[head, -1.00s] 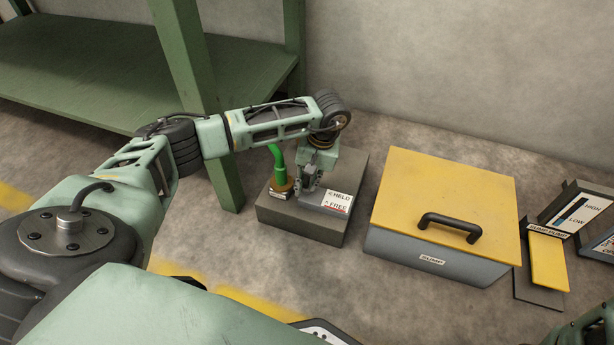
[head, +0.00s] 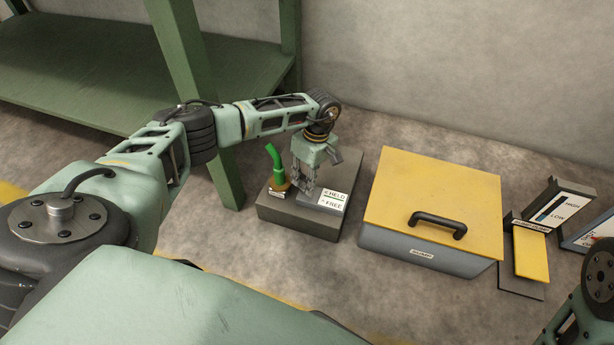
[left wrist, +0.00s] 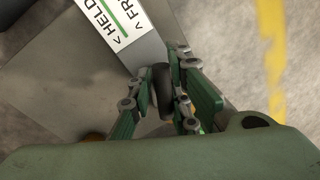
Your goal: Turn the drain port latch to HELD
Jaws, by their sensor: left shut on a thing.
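The drain port latch stands on a low grey block (head: 310,222). A white label (head: 334,200) on the block reads HELD and FREE, and the label also shows in the left wrist view (left wrist: 112,20). A green pipe (head: 274,160) rises from the block's left side. My left gripper (head: 303,189) points down at the block beside the label. In the left wrist view, my left gripper (left wrist: 160,72) is shut on a dark, rounded latch handle (left wrist: 163,95). The fingers hide part of the handle, and I cannot tell its exact setting.
A grey sump box with a yellow lid (head: 435,195) and black handle stands right of the block. A yellow panel (head: 531,257) and a HIGH/LOW gauge (head: 553,205) are further right. A green shelf (head: 110,85) with a post stands at the back left.

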